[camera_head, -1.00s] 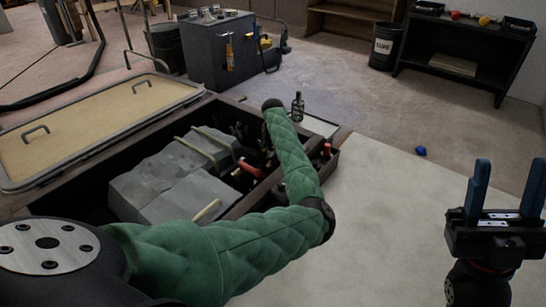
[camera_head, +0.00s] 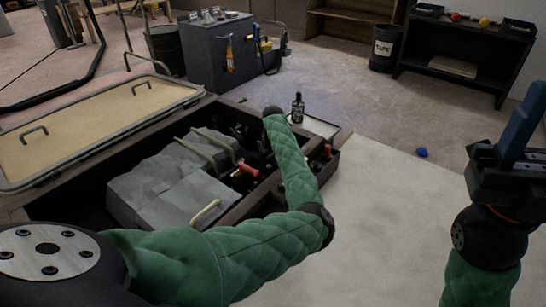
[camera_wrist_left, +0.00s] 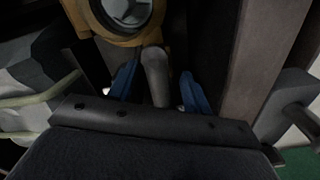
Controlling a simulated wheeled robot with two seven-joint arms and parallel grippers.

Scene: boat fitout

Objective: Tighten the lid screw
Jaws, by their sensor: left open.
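In the left wrist view, the two blue fingers of my left gripper (camera_wrist_left: 158,90) are apart. A grey rounded bar (camera_wrist_left: 155,72) stands between them with gaps on both sides. The bar's far end meets a brass-coloured ring fitting (camera_wrist_left: 108,25) with a round glassy centre (camera_wrist_left: 128,10). I cannot tell which part is the lid screw. In the head view my left arm reaches over an open dark compartment (camera_head: 75,202), and its gripper is mostly lost among dark parts there. My right gripper (camera_head: 520,125) is at the right edge, partly cut off, with one blue finger clearly showing.
Grey blocky casings (camera_head: 170,180) with pale handles fill the compartment's left part; a red-handled part (camera_head: 247,170) lies beside them. A tan hatch panel (camera_head: 90,125) lies at left. A dark bottle (camera_head: 298,107) stands behind my forearm.

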